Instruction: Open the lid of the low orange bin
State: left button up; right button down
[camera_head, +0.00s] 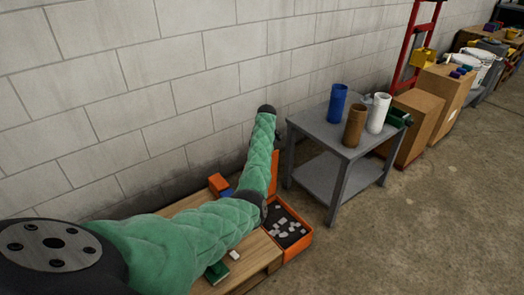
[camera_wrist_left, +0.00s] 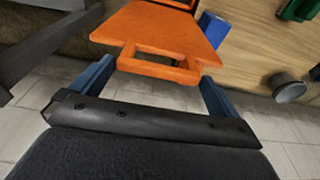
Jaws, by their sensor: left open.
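The low orange bin (camera_head: 307,240) stands at the right end of the wooden pallet in the head view, with several pale chunks inside on a dark bottom. Its top is uncovered there, and an orange upright panel, apparently the lid (camera_head: 274,170), rises at its back beside my green-sleeved left arm. In the left wrist view an orange panel with a slotted handle (camera_wrist_left: 160,35) lies ahead. My left gripper (camera_wrist_left: 157,75) is open, its blue fingers on either side of the handle; whether they touch it I cannot tell. My right gripper is out of view.
The wooden pallet (camera_head: 262,246) also holds a small orange block (camera_head: 217,183) and a green item (camera_head: 217,271). A grey table (camera_head: 330,136) with blue, brown and white cylinders stands right of the bin. A block wall is behind. The floor at right is clear.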

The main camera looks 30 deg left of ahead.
pick_arm(q)
jog(key=r, duration=0.5)
jog(key=shift+s+d, duration=0.1)
jog(key=shift+d, duration=0.3)
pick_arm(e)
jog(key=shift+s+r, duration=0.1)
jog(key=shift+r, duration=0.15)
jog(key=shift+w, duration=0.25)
